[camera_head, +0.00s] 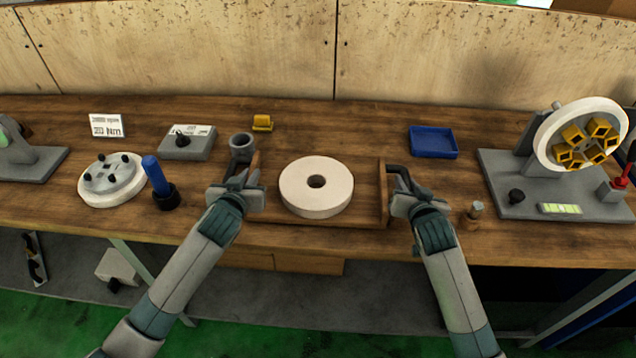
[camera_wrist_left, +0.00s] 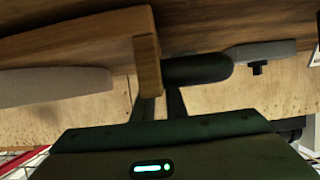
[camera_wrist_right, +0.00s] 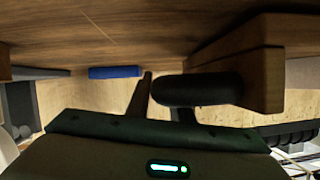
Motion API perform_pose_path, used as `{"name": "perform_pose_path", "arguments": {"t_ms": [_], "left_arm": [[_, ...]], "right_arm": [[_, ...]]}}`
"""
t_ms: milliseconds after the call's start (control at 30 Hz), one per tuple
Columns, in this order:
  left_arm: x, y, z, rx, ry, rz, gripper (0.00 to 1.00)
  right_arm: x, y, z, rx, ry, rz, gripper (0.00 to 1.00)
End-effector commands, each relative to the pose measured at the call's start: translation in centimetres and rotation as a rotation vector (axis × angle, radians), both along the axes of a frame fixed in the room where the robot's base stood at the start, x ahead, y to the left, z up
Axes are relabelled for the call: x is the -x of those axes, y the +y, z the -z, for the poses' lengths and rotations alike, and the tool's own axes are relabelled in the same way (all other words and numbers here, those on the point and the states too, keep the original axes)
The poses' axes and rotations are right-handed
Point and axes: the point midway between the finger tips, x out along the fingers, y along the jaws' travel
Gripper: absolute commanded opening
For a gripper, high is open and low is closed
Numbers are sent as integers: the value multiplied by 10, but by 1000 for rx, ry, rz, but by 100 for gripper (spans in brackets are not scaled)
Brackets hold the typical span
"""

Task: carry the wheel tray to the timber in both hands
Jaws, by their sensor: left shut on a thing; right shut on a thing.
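The wooden wheel tray (camera_head: 383,196) is at the middle of the bench, with a pale grinding wheel (camera_head: 316,187) lying flat in it. My left gripper (camera_head: 243,183) is shut on the dark handle at the tray's left end; that handle (camera_wrist_left: 200,69) shows close up in the left wrist view. My right gripper (camera_head: 401,187) is shut on the handle at the right end; this handle (camera_wrist_right: 198,90) shows in the right wrist view. I cannot tell whether the tray touches the bench. I cannot make out a separate timber.
On the wooden bench (camera_head: 330,125), a grey cup (camera_head: 242,147) stands close behind the tray's left end. A blue-handled tool (camera_head: 156,175) and a round flange (camera_head: 111,180) are further left. A blue bin (camera_head: 433,142) and a wheel stand (camera_head: 520,180) are right.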

Motion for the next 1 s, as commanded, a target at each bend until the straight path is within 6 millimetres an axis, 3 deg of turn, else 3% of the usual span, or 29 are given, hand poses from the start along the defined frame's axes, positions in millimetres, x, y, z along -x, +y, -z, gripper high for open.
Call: {"name": "perform_pose_path", "arguments": {"t_ms": [200,233,300,733,1000], "left_arm": [[-2,0,2,1,-13,1,0],[0,0,8,0,-2,-1,14],[0,0,7,0,-1,-1,30],[3,0,6,0,0,0,30],[27,1,-4,2,-1,-1,30]], "right_arm": [[-1,0,4,-1,-10,-1,0],[0,0,10,0,2,1,22],[0,0,8,0,2,1,39],[0,0,7,0,0,0,39],[0,0,7,0,0,0,39]]}}
